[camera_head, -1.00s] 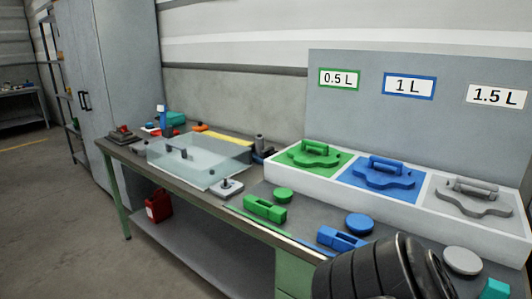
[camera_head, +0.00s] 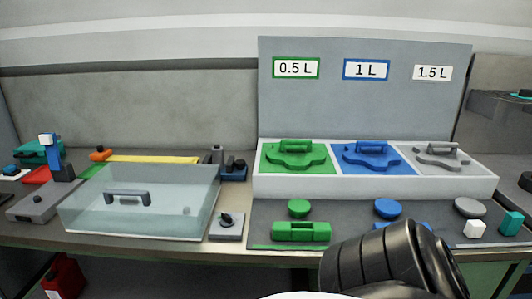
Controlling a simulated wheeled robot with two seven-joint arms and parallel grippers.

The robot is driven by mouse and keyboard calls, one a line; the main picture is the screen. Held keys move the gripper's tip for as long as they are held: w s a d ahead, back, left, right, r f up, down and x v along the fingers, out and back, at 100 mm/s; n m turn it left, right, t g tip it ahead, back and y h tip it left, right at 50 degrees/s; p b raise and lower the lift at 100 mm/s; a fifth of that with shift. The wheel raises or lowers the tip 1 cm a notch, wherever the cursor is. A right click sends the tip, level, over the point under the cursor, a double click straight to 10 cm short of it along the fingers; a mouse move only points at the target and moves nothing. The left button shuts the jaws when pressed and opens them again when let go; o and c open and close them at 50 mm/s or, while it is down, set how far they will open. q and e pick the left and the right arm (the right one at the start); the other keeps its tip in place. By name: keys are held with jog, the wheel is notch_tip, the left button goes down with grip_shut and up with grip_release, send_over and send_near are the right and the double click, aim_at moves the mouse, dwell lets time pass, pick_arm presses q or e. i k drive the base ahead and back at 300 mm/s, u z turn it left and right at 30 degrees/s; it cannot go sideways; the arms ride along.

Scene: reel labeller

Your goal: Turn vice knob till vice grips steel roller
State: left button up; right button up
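A small blue fixture with dark parts (camera_head: 235,171) stands at the back of the bench, just right of the clear box; it may be the vice, but it is too small to be sure. A grey upright cylinder (camera_head: 217,154) stands beside it and may be the steel roller. I cannot tell whether anything grips it. A light grey plate with a black knob (camera_head: 227,222) lies in front, near the bench edge. Neither gripper shows; only a black link of my arm rises at the bottom, right of centre.
A clear box with a handle (camera_head: 140,215) takes up the left bench. A white tray (camera_head: 375,186) with green, blue and grey handled parts stands at the back right. A green block (camera_head: 301,232), several discs, a white cube (camera_head: 474,229) and a teal block (camera_head: 511,223) lie before it.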

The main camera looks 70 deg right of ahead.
aim_at(241, 164)
jog(key=z, duration=1.15)
jog(key=i, duration=1.15)
jog(key=z, duration=0.85)
jog(key=k, duration=0.65)
jog(key=u, duration=0.45)
